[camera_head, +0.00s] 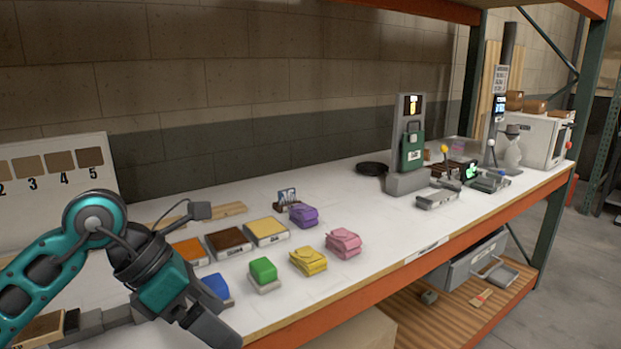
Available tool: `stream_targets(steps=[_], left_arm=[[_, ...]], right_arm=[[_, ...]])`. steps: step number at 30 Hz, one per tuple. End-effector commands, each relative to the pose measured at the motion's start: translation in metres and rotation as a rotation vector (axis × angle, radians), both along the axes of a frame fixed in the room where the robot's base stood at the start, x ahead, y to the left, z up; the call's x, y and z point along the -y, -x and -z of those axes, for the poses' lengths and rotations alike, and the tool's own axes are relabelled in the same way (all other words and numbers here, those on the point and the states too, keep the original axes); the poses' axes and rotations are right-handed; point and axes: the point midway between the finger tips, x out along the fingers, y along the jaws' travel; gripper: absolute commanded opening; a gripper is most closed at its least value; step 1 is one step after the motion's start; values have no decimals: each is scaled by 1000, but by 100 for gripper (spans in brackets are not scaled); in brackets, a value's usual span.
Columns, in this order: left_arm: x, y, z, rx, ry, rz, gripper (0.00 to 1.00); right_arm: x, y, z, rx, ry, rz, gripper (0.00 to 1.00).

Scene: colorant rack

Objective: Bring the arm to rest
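My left arm (85,235) comes in from the left and is bent over the near left end of the white table. My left gripper (212,328) points down and right at the table's front edge, beside the blue block (215,287). Its grey fingers overlap in this view, so I cannot tell if they are open or shut. I see nothing held between them. The arm partly hides the blue block. My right gripper is not in view.
Near my arm are a green block (263,270), yellow (308,262), pink (343,242) and purple (303,215) pouches, and brown (228,241) and yellow (267,231) trays. A dispenser stand (408,180) is farther right. The table's middle is clear.

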Motion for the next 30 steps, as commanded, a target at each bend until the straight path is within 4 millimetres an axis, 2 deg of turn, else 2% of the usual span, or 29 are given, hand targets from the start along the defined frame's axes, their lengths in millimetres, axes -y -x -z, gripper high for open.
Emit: stream_targets(steps=[1,4,6,9,11,13,16,17,20,22,25,28,29,30], left_arm=[[18,9,5,-49,102,12,93],[51,26,6,-152,329,19,93],[73,37,1,-241,511,0,93],[94,45,-11,-398,804,-76,93],[100,44,-20,-508,994,-157,93],[97,37,-25,-642,1206,-285,93],[78,17,-16,-836,1482,-527,93],[70,11,-8,-896,1556,-612,93],[37,-5,34,-1093,1771,-937,93],[12,-7,78,-1226,1884,-1201,93],[-16,7,145,-1387,1972,-1565,93],[-34,36,204,-1513,1991,-1892,93],[-37,45,220,1485,-1910,1905,93],[-41,59,238,1446,-1805,1908,93]], right_arm=[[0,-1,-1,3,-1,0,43],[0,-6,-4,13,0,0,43],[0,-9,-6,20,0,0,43],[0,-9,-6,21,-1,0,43],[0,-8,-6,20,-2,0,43],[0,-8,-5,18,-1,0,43],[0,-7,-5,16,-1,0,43],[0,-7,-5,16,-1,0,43],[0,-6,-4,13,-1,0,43],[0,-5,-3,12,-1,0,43],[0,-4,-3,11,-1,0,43],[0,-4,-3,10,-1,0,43],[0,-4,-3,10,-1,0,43],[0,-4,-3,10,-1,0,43]])
